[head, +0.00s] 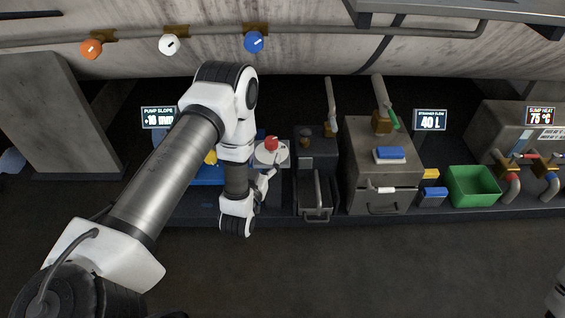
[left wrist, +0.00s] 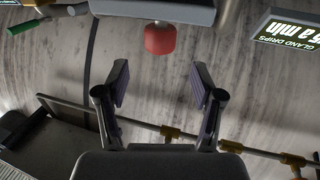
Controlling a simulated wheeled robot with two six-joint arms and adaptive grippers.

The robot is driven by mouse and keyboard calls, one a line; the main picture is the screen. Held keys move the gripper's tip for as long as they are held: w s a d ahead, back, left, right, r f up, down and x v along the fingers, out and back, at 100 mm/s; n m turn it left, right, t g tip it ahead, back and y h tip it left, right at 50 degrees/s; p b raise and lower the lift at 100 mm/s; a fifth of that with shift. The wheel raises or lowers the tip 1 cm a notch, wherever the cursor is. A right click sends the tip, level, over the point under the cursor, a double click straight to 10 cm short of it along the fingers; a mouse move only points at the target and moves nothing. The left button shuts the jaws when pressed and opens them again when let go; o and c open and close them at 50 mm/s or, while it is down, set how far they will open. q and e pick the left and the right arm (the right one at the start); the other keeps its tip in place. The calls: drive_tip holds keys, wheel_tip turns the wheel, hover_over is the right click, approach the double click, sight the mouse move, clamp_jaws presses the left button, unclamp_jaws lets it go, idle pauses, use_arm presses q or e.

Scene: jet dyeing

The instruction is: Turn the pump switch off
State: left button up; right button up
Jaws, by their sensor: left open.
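A red knob (head: 271,143) stands on a round pale plate behind my left wrist in the head view. No label shows on it, so I cannot confirm it is the pump switch. A red knob on a grey block also shows at the top of the left wrist view (left wrist: 160,40). My left gripper (head: 270,178) is just below the plate in the head view, partly hidden by my own wrist.
Orange (head: 91,48), white (head: 169,44) and blue (head: 254,42) valve knobs line the pipe above. Right of the knob stand a small drawer unit (head: 314,190), a grey cabinet (head: 381,170) and a green bin (head: 474,186). The floor in front is clear.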

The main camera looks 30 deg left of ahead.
sight(269, 145)
use_arm(q)
drive_tip(key=shift+w+f, duration=0.2)
drive_tip(key=b+x, duration=0.2)
drive_tip(key=x, duration=0.4)
drive_tip(key=shift+w+a+b, duration=0.15)
drive_tip(key=shift+w+b, duration=0.25)
drive_tip(key=shift+w+a+r, duration=0.1)
drive_tip(key=shift+w+r, duration=0.05)
drive_tip(key=shift+w, duration=0.15)
drive_tip(key=c, duration=1.2)
use_arm(e)
wheel_tip(269, 145, down, 3)
drive_tip(key=shift+f, duration=0.15)
